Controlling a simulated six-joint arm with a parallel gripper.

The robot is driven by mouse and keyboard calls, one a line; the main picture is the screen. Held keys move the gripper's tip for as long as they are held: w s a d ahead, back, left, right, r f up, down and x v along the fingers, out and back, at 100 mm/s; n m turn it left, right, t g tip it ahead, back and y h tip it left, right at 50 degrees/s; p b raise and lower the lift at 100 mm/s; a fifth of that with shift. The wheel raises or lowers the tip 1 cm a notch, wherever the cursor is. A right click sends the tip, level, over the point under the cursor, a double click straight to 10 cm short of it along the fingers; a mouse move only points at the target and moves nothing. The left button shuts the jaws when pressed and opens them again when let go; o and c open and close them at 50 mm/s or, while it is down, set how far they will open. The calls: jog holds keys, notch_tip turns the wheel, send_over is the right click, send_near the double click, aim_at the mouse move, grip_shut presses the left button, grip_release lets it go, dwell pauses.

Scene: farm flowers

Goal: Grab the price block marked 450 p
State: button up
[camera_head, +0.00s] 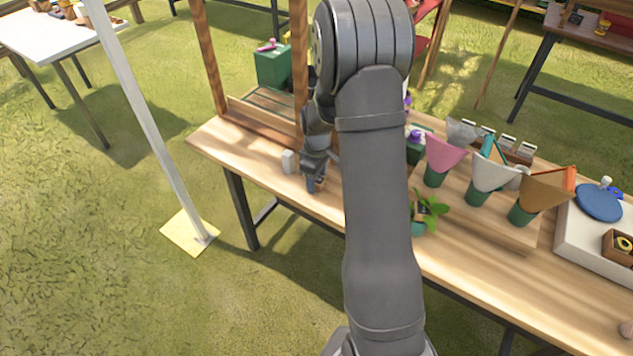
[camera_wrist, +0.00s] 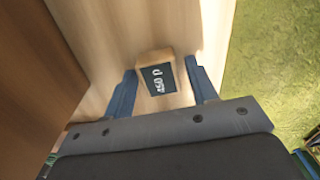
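The price block (camera_wrist: 158,80) shows in the wrist view as a small wooden block with a dark face marked 450 p. It sits on the light wooden tabletop, with its marking turned sideways. My gripper (camera_wrist: 161,88) is open, with one blue finger on each side of the block and a visible gap on both sides. In the head view my gripper (camera_head: 314,184) is low over the left end of the table, pointing down. I cannot make out the marked block there.
A small pale object (camera_head: 288,161) stands left of my gripper. A wooden post (camera_head: 299,70) rises close behind it. Flower wraps (camera_head: 445,155) in green pots and a small plant (camera_head: 431,211) stand to the right. The table's front edge (camera_head: 300,186) is near.

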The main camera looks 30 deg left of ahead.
jog(key=c, duration=0.8)
jog(key=shift+o, duration=0.2)
jog(key=shift+r, duration=0.1)
